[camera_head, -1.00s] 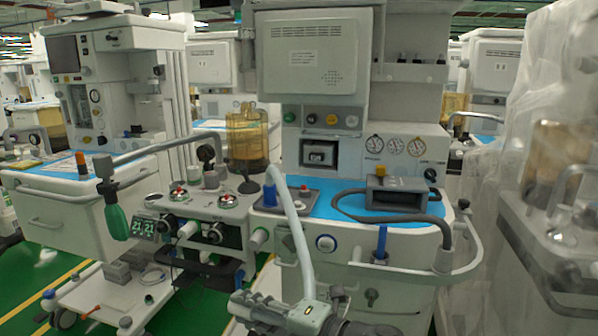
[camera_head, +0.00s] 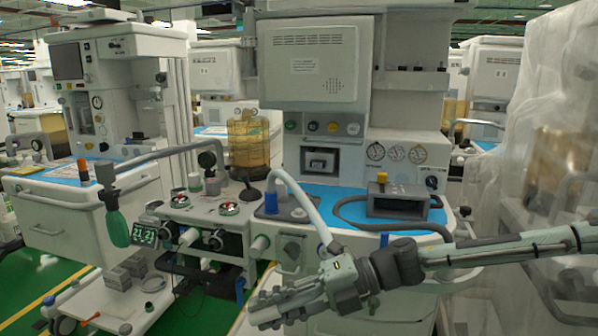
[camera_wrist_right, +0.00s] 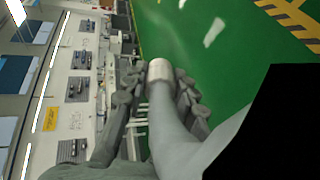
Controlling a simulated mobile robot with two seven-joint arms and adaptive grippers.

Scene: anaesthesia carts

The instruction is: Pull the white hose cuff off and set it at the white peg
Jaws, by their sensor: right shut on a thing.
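My right gripper (camera_head: 262,309) is in front of the middle cart's front face, fingers pointing left. In the right wrist view, the gripper (camera_wrist_right: 155,92) is shut on the end of a pale hose, with the white cuff (camera_wrist_right: 159,69) between its fingers. The cuff's far end shows free there, above green floor. In the head view, the white hose (camera_head: 304,196) arcs from the worktop down behind my gripper's base, and the cuff is hidden. A short white stub (camera_head: 259,244) on the cart's front may be the white peg; I cannot be sure. My left gripper is not in view.
A grey box (camera_head: 398,204) with a dark hose sits on the blue worktop (camera_head: 330,206). A blue peg (camera_head: 271,202) stands by the hose. A green bottle (camera_head: 115,222) hangs at left. A plastic-draped cart (camera_head: 545,170) stands close at right.

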